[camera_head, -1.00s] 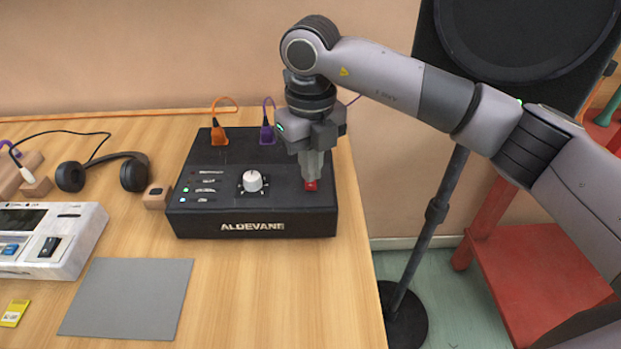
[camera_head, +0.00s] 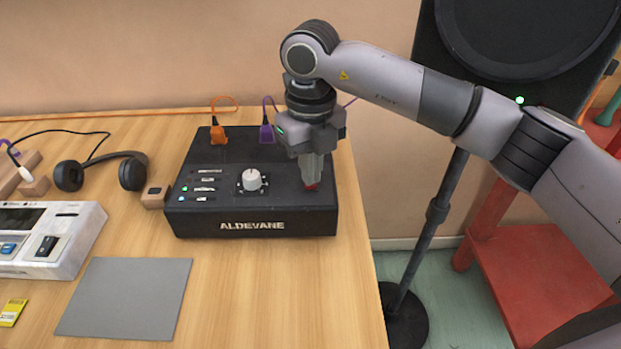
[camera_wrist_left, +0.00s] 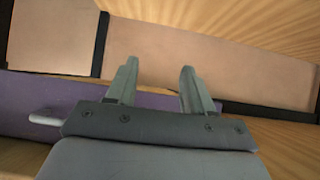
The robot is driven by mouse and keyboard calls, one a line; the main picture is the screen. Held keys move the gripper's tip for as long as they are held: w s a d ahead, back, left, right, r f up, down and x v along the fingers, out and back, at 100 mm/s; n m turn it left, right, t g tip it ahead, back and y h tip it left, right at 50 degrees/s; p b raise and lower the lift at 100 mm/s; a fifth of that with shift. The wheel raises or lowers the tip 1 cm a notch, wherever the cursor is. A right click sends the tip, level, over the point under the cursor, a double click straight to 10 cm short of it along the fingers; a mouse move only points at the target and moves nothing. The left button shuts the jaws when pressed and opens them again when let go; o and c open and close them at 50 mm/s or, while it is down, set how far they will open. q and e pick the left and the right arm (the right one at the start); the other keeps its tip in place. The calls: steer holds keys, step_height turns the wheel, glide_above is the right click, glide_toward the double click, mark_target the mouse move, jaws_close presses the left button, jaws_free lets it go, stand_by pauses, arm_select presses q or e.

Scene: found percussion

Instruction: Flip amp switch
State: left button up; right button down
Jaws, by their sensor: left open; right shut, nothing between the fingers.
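The black amp (camera_head: 280,226), marked ALDEVANE, stands on the wooden table. It has a white knob (camera_head: 252,180) and small lights at its left side. The red switch (camera_head: 313,186) is on its top at the right, mostly hidden behind my fingertips. My right gripper (camera_head: 311,184) is shut and empty, pointing down with its tips at the switch; I cannot tell if they touch it. In the left wrist view my left gripper (camera_wrist_left: 158,75) is open, with nothing between its fingers. It is not in the head view.
An orange plug (camera_head: 218,136) and a purple plug (camera_head: 266,133) are at the amp's back. Headphones (camera_head: 100,172), a white device (camera_head: 75,245) and a grey mat (camera_head: 125,298) lie to the left. A speaker (camera_head: 520,60) on a stand (camera_head: 432,215) is at the right. The table's front middle is clear.

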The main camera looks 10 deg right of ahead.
steer(key=shift+f+b, duration=0.35)
steer(key=shift+f, duration=0.2)
steer(key=shift+r, duration=0.15)
steer(key=shift+r+p, duration=2.3)
steer(key=shift+r, duration=1.15)
steer(key=shift+s+f, duration=0.1)
